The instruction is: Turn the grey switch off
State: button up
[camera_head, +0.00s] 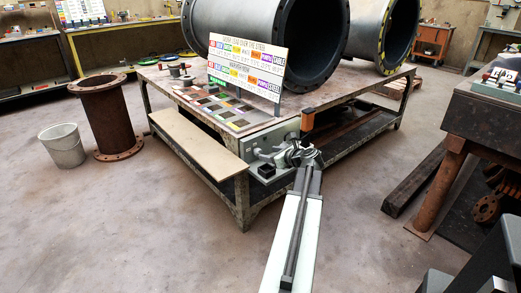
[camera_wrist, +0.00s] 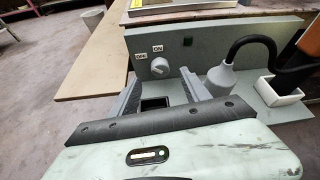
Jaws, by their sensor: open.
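The grey switch is a round light-grey knob (camera_wrist: 160,66) on the front of a grey panel (camera_wrist: 225,48). An OFF label (camera_wrist: 141,55) is at its upper left and an ON label (camera_wrist: 158,48) is just above it. Which way the knob points is hard to tell. My gripper (camera_wrist: 163,88) is open and empty, its two fingers spread left and right just short of the knob, seemingly not touching it. In the head view my gripper (camera_head: 303,154) is in front of the panel at the table corner and hides the knob.
A grey funnel-shaped piece with a black hose (camera_wrist: 223,80) is close right of my gripper. A white box (camera_wrist: 280,90) stands further right. A tan board (camera_head: 197,140) juts out left of the panel. Large pipes (camera_head: 270,40) lie on the table (camera_head: 335,97).

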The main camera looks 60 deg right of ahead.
aim_at(259, 152)
jog(key=b+x, duration=0.3)
jog(key=x, duration=0.4)
jog(key=shift+f, duration=0.25)
jog(key=shift+w+d+f, duration=0.1)
jog(key=shift+w+d, duration=0.05)
jog(key=shift+w, duration=0.3)
jog(key=shift+c, duration=0.3)
grip_shut()
